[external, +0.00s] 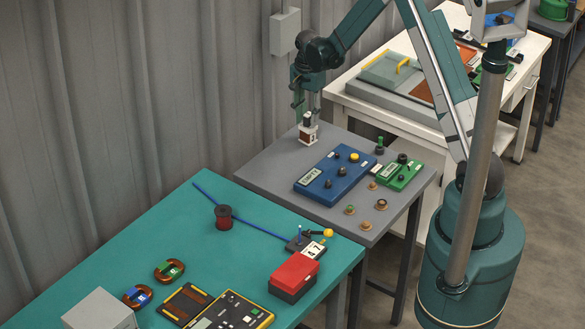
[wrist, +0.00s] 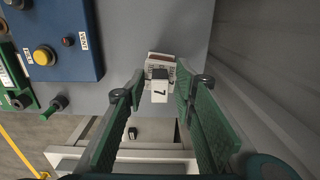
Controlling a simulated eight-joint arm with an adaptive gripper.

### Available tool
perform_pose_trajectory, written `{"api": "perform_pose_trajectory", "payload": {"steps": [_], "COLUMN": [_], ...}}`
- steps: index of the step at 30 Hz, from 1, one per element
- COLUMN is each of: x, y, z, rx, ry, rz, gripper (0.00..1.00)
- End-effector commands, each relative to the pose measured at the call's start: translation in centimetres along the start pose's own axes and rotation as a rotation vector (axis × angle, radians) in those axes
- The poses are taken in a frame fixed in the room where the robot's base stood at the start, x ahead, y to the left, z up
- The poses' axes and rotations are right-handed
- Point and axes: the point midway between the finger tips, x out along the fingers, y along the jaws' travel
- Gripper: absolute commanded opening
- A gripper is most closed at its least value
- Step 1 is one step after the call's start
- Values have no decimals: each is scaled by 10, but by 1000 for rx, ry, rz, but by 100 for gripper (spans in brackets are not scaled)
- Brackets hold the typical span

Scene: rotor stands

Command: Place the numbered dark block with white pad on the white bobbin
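The dark block with a white pad (external: 307,118) is upright at the top of the white bobbin at the back corner of the grey table. In the wrist view its white pad (wrist: 159,96) shows a 7. The white bobbin (external: 308,136) has a brown winding and also shows behind the block in the wrist view (wrist: 154,61). My gripper (external: 306,108) is directly above, its fingers around the block. In the wrist view the fingers (wrist: 159,88) are apart, with gaps on both sides of the block. The contact between block and bobbin is partly hidden.
A blue panel (external: 318,184) with knobs and a green panel (external: 408,174) lie to the right on the grey table, near several small round parts. A wall stands close behind.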

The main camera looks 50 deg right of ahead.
Motion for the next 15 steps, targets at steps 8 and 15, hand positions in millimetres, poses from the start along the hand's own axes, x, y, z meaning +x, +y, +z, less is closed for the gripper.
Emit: {"api": "perform_pose_trajectory", "payload": {"steps": [8,15], "x": [-23,-55], "y": [0,0], "z": [0,0], "rx": [0,0], "ry": [0,0], "rz": [0,0], "gripper": [28,28]}}
